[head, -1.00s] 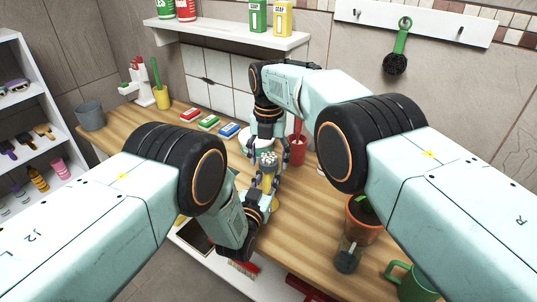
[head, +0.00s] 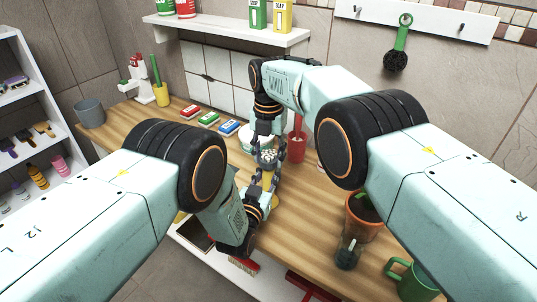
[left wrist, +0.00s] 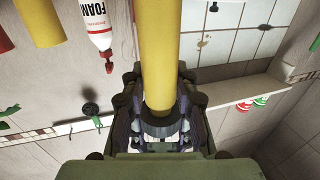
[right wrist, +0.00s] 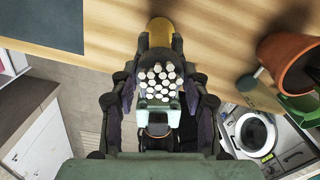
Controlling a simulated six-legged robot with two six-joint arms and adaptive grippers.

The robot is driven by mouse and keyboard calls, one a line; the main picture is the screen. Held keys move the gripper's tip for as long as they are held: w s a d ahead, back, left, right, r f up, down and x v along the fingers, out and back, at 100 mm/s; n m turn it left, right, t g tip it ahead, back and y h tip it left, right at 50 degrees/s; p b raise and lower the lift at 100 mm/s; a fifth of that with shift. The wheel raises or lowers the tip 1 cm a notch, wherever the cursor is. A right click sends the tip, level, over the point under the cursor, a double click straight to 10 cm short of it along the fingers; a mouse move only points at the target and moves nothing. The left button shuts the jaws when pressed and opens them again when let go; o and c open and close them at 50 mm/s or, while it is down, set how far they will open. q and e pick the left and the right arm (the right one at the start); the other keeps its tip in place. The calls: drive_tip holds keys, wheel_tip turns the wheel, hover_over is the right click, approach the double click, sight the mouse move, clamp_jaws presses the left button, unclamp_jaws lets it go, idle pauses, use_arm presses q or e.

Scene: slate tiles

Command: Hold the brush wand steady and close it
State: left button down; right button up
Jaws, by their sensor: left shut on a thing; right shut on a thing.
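The brush wand (head: 268,179) is between my two grippers over the wooden counter, its yellow body showing a little in the head view. The left wrist view shows a long yellow tube (left wrist: 161,50) running into a dark collar between the fingers. My left gripper (head: 259,188) is shut on the yellow body. My right gripper (head: 267,160) is shut around the bristled end, just beyond the left one. The right wrist view shows a cluster of pale bristle tips (right wrist: 157,82) between its fingers. The fingers hide much of the wand, including any joint between body and head.
A red cup (head: 297,148) stands close beyond the right gripper. Red, green and blue boxes (head: 209,120) lie behind. The counter's left part has free room.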

drive_tip(key=m, duration=1.5)
drive_tip(key=shift+m, duration=0.4)
drive_tip(key=m, duration=0.7)
drive_tip(key=shift+m, duration=0.4)
drive_tip(key=m, duration=0.4)
drive_tip(key=shift+m, duration=0.3)
drive_tip(key=m, duration=0.3)
drive_tip(key=shift+f, duration=0.1)
drive_tip(key=m, duration=1.5)
drive_tip(key=shift+m, duration=0.4)
drive_tip(key=m, duration=0.7)
drive_tip(key=shift+m, duration=0.3)
drive_tip(key=m, duration=0.7)
